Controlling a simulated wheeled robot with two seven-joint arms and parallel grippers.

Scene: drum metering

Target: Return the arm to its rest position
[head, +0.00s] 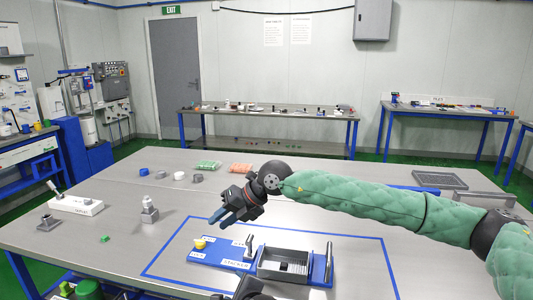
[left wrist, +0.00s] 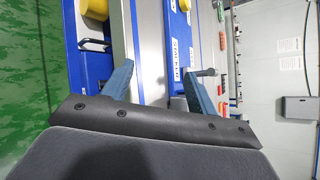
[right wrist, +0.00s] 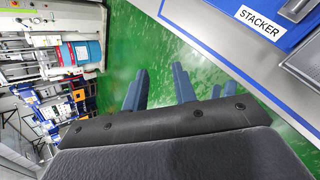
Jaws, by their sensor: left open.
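My right arm, in a green padded sleeve, crosses the head view from the right edge. Its gripper (head: 222,214) is above the table, behind the blue stacker base. The right wrist view shows its two blue fingers (right wrist: 160,88) apart with nothing between them. My left gripper is mostly cut off at the bottom edge of the head view, in front of the stacker. In the left wrist view its blue fingers (left wrist: 160,88) are spread wide and empty.
The blue stacker base (head: 207,256) carries a yellow knob (head: 200,243), a grey tray (head: 283,264) and upright posts. A white labelled block (head: 76,205) and small metal parts stand left on the table (head: 130,260). Orange and green items (head: 241,169) lie at the back.

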